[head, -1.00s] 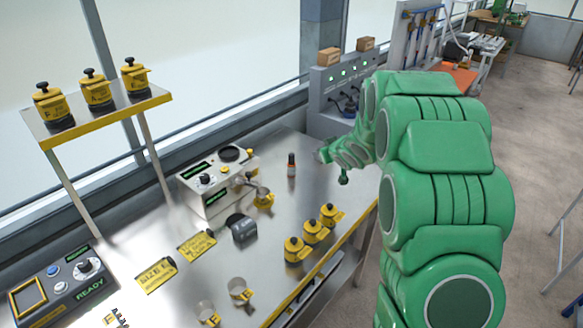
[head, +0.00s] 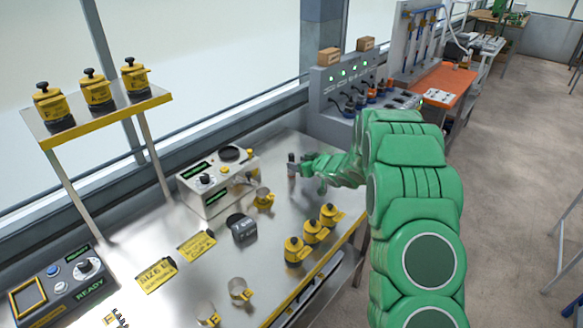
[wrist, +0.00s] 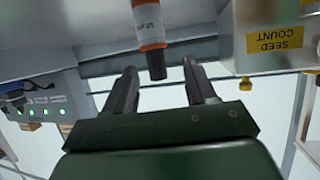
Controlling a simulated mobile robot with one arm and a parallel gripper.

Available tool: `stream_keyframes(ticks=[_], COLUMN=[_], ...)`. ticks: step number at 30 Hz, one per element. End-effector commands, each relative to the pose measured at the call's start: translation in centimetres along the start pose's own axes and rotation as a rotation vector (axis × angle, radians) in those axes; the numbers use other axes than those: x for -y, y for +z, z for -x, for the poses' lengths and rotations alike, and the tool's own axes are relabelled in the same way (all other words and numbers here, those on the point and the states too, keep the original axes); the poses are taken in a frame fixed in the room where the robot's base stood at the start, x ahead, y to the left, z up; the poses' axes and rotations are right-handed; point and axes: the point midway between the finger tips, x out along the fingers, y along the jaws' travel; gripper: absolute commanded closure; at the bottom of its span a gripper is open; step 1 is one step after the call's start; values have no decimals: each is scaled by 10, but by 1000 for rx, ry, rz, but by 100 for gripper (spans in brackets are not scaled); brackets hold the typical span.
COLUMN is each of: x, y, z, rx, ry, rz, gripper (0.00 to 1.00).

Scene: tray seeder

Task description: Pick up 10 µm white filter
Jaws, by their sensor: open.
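A small upright cylinder (head: 291,169) with a dark top stands on the steel bench, just left of my gripper (head: 303,166) in the head view. In the wrist view this cylinder (wrist: 149,24) has a pale label with small print, an orange band and a black end. I take it for the filter, but cannot read the label with certainty. My gripper (wrist: 159,72) is open, its two dark fingers pointing at the cylinder. The black end shows in the gap between the fingertips, with space on both sides. I see no grip on it.
The seed counter box (head: 217,180) stands left of the cylinder, and shows at the right in the wrist view (wrist: 275,38). Yellow lidded pots (head: 313,231) line the bench's front edge. A grey panel with green lights (head: 345,82) stands behind. Bench around the cylinder is clear.

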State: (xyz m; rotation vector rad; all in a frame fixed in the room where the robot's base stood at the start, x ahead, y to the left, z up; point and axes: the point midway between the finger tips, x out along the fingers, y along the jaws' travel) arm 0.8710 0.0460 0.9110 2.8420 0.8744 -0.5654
Motion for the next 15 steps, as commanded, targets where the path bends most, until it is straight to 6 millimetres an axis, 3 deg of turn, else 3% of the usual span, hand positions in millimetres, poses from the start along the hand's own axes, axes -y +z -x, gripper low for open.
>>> stream_keyframes(ticks=[8, 15], x=[-2, -5], y=[0, 0], z=[-12, -34], rx=[-1, 0], ry=[1, 0], rz=[0, -2], gripper=[44, 44])
